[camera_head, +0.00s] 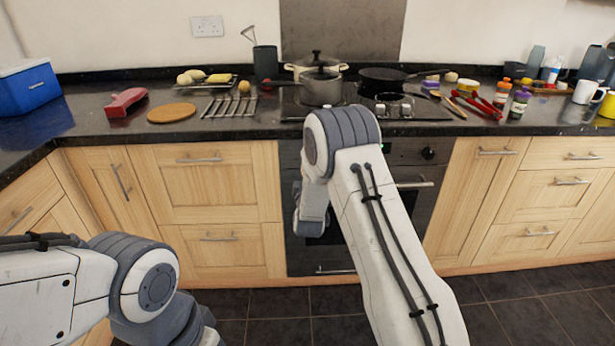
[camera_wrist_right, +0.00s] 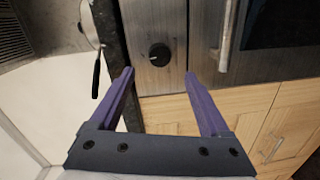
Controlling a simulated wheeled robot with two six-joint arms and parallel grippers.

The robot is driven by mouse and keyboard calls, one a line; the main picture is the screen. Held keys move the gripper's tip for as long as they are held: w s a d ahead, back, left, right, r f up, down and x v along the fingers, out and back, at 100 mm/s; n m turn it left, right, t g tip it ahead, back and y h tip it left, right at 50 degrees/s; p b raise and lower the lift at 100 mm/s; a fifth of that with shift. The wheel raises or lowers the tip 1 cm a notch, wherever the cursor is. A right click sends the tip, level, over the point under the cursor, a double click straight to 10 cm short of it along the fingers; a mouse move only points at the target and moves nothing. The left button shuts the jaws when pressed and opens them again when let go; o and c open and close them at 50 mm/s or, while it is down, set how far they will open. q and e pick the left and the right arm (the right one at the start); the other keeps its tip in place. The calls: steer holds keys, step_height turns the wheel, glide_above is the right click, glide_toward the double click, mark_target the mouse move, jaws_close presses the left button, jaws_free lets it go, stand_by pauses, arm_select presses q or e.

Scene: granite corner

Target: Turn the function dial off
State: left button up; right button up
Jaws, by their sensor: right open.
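A round black dial (camera_wrist_right: 159,54) on the brushed metal oven panel (camera_wrist_right: 165,78) shows in the right wrist view. My right gripper (camera_wrist_right: 160,73) has its two purple fingers spread, with the dial just beyond the gap between the tips. Nothing is between the fingers, and they appear apart from the dial. The dial's pointer is too small to read surely. Another black dial (camera_head: 429,153) shows at the panel's right end. My left gripper is out of view.
The oven handle (camera_wrist_right: 227,35) is right of the dial in the wrist view. The dark worktop edge (camera_wrist_right: 111,45) lies to the left, wooden cabinets (camera_wrist_right: 250,112) below. On the worktop stand a grey saucepan (camera_head: 321,88) and a black frying pan (camera_head: 384,78).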

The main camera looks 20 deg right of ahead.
steer(key=shift+v, duration=1.2)
steer(key=s+a+r+m+g+y, duration=0.1)
steer(key=s+a+g+y, duration=0.3)
steer(key=s+a, duration=0.55)
steer(key=s+a+r+m+g+y, duration=0.15)
steer(key=s+a+g+y, duration=0.35)
steer(key=a, duration=0.7)
steer(key=s+d+r+m+g+h, duration=0.2)
steer(key=s+g, duration=0.5)
steer(key=s, duration=2.4)
step_height(320, 180, up, 16)
steer(key=p, duration=1.6)
steer(key=shift+a+p, duration=0.15)
steer(key=shift+p, duration=0.15)
